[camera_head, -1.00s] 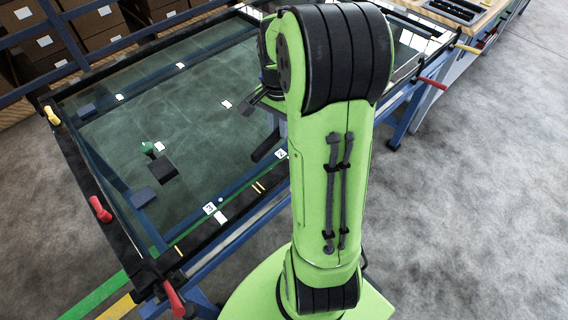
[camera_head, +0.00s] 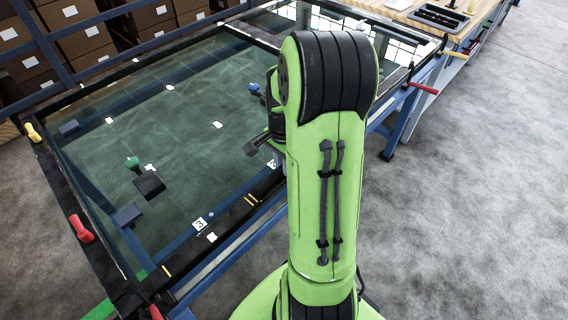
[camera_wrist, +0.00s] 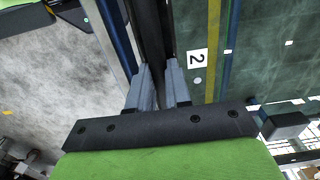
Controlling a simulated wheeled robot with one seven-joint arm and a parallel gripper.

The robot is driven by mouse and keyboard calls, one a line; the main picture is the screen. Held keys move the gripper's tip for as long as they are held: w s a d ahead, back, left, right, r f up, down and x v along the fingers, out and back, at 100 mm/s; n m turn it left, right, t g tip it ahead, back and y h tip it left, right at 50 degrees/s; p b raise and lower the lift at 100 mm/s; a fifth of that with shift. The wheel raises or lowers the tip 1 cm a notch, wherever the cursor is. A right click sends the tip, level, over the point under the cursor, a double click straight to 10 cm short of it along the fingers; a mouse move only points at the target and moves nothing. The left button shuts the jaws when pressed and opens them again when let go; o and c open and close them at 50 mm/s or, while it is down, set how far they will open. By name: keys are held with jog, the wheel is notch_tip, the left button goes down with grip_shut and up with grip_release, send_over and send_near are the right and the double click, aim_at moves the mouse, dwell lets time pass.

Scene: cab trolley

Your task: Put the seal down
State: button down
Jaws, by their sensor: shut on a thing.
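A dark strip (camera_wrist: 154,40), which I take for the seal, runs between the two grey fingers of my gripper (camera_wrist: 160,88) in the wrist view. The fingers are shut on it from both sides. It continues to the top of that view, and I cannot tell whether it touches the trolley frame below. In the head view my green arm hides the fingers and the seal. The trolley's black frame (camera_head: 75,198) surrounds a glass panel (camera_head: 190,150), and my gripper end is over its near right side.
A small black block (camera_head: 150,186) and a green knob (camera_head: 132,162) are on or over the glass. Red handles (camera_head: 81,228) (camera_head: 421,87) stick out from the frame. Shelves of boxes (camera_head: 85,38) stand behind, a wooden bench (camera_head: 480,8) at upper right. Floor at right is clear.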

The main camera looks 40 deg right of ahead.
jog(key=shift+f, duration=0.25)
jog(key=c, duration=1.1)
grip_release()
jog(key=shift+r, duration=0.1)
jog(key=shift+o, duration=0.2)
notch_tip(320, 180, up, 12)
jog(key=p, duration=0.5)
jog(key=s+a+r+n+t+h, duration=0.1)
jog(key=s+a+r+n, duration=0.1)
jog(key=a+r+n, duration=0.3)
jog(key=s+a+r+n+t, duration=0.15)
jog(key=a+n, duration=0.25)
jog(key=a, duration=0.4)
jog(key=s+a+r+n+t+y, duration=0.1)
jog(key=s+a+n+t, duration=0.2)
jog(key=s+a+n, duration=0.4)
jog(key=shift+s+r+n, duration=0.3)
jog(key=shift+r+n, duration=0.05)
jog(key=shift+n, duration=0.45)
jog(key=shift+r, duration=0.1)
